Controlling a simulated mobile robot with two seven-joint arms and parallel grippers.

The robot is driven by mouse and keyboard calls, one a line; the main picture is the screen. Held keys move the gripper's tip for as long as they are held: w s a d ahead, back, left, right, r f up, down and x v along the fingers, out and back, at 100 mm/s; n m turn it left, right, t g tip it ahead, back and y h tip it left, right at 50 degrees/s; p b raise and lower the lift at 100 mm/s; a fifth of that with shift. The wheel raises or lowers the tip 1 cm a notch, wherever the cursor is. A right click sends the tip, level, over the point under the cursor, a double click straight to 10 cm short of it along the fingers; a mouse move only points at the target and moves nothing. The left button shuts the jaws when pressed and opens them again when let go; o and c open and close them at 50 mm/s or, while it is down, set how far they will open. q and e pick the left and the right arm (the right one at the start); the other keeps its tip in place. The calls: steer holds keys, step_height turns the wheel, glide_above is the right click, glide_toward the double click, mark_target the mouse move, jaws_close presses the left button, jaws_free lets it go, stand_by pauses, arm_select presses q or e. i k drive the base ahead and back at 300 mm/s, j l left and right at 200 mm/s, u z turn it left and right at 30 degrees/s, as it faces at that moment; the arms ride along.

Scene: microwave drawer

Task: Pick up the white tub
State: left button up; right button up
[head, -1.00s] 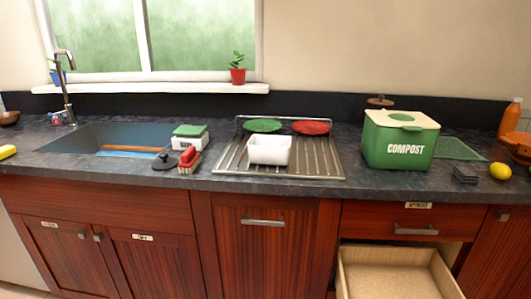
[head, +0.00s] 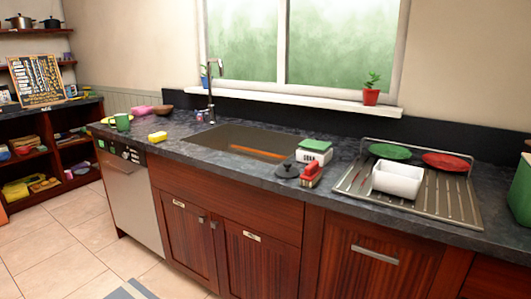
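The white tub (head: 398,180) is a small rectangular open container. It sits upright on the metal draining rack (head: 432,203) at the right of the counter. A green plate (head: 390,151) and a red plate (head: 447,161) are behind it on the rack. Nothing hides its front. Neither of my grippers shows in the head view.
Left of the rack are a white box with a green lid (head: 314,152), a red brush (head: 312,176) and a dark lid (head: 288,170). The sink (head: 230,137) with its tap lies further left. A green bin (head: 521,190) is cut off at the right edge. The floor (head: 75,230) at left is clear.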

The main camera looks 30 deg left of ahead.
mark_target(403, 180)
steer(key=j+z, duration=0.1)
steer(key=z, duration=0.25)
steer(key=i+j+z, duration=0.1)
steer(key=z, duration=0.3)
steer(key=j+z, duration=0.1)
steer(key=z, duration=0.25)
steer(key=j+z, duration=0.3)
steer(key=j, duration=0.15)
steer(key=j+z, duration=0.3)
steer(key=j, duration=0.15)
